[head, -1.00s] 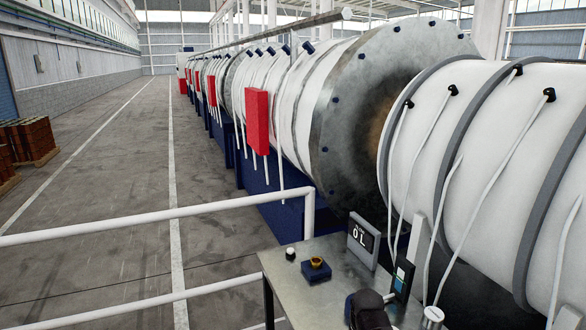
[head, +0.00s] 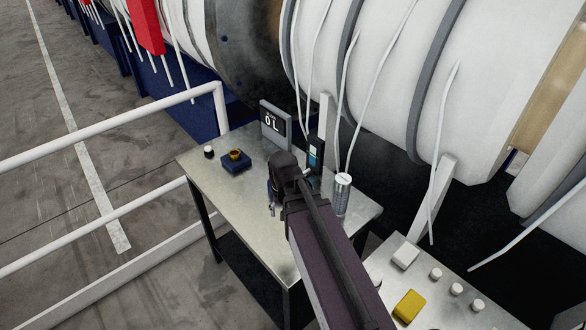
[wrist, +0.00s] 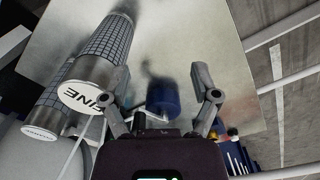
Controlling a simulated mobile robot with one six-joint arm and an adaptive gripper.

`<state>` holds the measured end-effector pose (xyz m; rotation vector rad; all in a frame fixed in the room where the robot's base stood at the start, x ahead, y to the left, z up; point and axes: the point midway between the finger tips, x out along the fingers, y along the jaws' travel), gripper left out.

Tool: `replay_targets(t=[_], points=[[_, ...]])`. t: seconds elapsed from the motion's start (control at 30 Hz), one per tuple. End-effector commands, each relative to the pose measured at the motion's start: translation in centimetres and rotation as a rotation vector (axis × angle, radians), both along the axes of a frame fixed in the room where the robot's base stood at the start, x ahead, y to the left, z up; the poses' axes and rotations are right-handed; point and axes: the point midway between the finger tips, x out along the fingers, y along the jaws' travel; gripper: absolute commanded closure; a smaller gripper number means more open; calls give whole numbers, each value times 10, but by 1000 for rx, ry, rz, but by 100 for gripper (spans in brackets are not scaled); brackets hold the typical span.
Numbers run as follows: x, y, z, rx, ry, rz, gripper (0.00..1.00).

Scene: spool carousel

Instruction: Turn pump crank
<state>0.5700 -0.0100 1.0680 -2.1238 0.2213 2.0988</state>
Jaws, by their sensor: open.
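My gripper (wrist: 162,78) is open in the wrist view, with its fingers spread wide above a metal tabletop. A dark blue cylinder (wrist: 162,98) shows in the gap between the fingers, and they appear clear of it. A blurred dark patch lies beyond it on the table. In the head view my wrist hides most of the gripper over the table. A display (head: 274,125) reading "0 L" stands at the table's back edge.
A blue block with a gold ring (head: 236,162) and a small black-and-white knob (head: 208,151) sit on the metal table (head: 205,178). A canister (head: 341,195) stands right of my wrist; a "FINE" canister (wrist: 95,75) is left in the wrist view. White railings (head: 110,122) border the left.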

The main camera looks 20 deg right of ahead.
Motion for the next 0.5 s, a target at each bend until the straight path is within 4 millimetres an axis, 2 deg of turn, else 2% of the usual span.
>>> replay_targets(t=[0.03, 0.5], points=[[10, -3, 16, 1, -2, -41, 22], [92, -40, 48, 7, 3, -684, 22]])
